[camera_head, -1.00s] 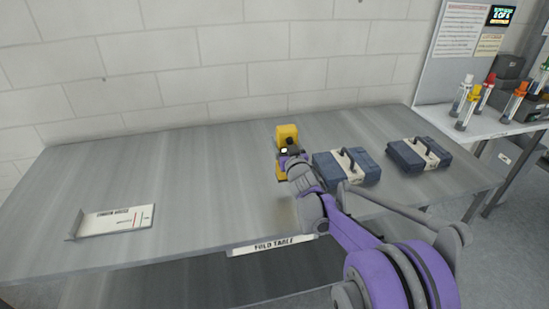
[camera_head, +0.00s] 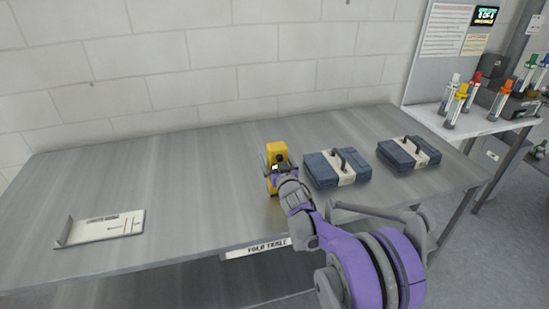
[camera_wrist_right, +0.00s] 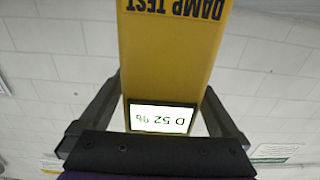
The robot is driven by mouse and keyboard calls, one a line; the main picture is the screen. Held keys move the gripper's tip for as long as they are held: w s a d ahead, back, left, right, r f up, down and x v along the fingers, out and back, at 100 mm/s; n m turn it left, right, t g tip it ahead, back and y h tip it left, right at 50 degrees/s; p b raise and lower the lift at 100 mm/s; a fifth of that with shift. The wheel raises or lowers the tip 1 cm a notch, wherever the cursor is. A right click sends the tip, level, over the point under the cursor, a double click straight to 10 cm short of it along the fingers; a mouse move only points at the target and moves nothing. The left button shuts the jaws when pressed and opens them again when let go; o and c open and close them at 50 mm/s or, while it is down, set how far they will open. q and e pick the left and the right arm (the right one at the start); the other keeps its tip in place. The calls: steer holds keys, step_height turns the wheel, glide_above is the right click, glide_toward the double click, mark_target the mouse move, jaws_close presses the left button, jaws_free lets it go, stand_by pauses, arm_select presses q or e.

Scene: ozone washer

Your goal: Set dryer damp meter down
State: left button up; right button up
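The yellow damp meter (camera_head: 277,150) is upright at the middle of the fold table (camera_head: 190,200), left of two blue cases. My right gripper (camera_head: 276,169) is around it, with a finger on each side. In the right wrist view the meter (camera_wrist_right: 172,60) fills the space between the fingers of the gripper (camera_wrist_right: 165,100). Its label reads "DAMP TEST" and its lit display reads "D 52 %", both upside down. Whether its base touches the table I cannot tell. My left gripper is not in view.
Two blue cases with handles, a nearer one (camera_head: 321,172) and a farther one (camera_head: 396,155), stand right of the meter. A white labelled tray (camera_head: 105,228) lies at the left. The table between tray and meter is clear. A side bench (camera_head: 425,112) holds several capped bottles.

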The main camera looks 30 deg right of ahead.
steer(key=shift+r, duration=0.1)
steer(key=b+v, duration=0.2)
steer(key=v, duration=1)
steer(key=s+a+f+n+g+y, duration=0.1)
steer(key=s+a+f+g, duration=0.3)
steer(key=s, duration=0.5)
steer(key=s+a+f+n+g+y, duration=0.1)
steer(key=s+a+f+g, duration=0.3)
steer(key=s+a, duration=0.4)
steer(key=s+a+f+g+y, duration=0.2)
steer(key=s+a+f+g, duration=0.2)
steer(key=s, duration=0.8)
steer(key=shift+a+f+n, duration=0.4)
steer(key=shift+a+f, duration=0.55)
steer(key=shift+f, duration=0.05)
